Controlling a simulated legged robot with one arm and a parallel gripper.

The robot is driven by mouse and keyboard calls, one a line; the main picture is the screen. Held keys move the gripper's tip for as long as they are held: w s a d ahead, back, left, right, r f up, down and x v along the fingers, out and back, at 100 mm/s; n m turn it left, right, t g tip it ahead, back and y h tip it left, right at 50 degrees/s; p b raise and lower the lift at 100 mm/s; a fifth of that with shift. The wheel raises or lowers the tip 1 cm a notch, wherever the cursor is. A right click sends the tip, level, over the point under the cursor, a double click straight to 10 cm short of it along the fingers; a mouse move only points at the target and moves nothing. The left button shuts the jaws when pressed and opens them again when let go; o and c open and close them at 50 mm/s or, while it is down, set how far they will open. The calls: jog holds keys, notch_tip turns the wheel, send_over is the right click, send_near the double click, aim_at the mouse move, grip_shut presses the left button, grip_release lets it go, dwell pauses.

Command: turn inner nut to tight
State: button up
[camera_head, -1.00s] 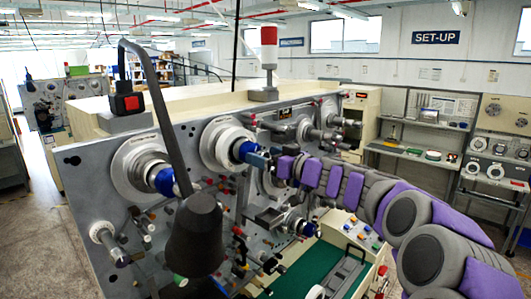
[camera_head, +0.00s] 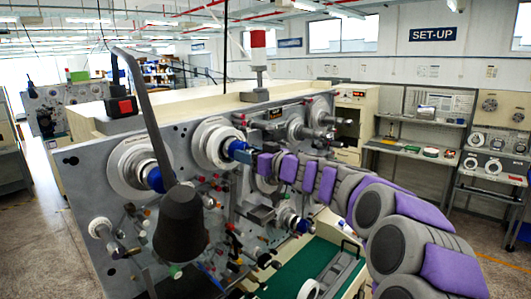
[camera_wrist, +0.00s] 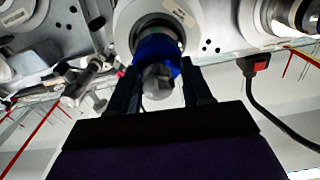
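The inner nut appears to be the blue collar (camera_head: 237,147) on the middle spindle of the grey machine face; it also shows in the wrist view (camera_wrist: 157,47). A grey rounded shaft end (camera_wrist: 158,82) sticks out through its middle. My gripper (camera_head: 246,154) is at this collar, pointing at the machine. In the wrist view its two dark fingers (camera_wrist: 159,78) straddle the collar, one on each side. Whether their tips press on the collar is not clear. A second blue collar (camera_head: 155,179) sits on the spindle to the left, partly behind a dark cone.
A dark cone (camera_head: 181,225) on a bent grey bar stands in front of the machine at left. Several knobs and smaller spindles crowd the panel below. A green-topped bench (camera_head: 300,270) is in front. A red-topped lamp (camera_head: 259,45) stands above. Open floor lies right.

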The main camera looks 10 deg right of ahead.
jog(key=shift+a+r, duration=0.3)
jog(key=shift+a, duration=0.1)
jog(key=shift+c, duration=1)
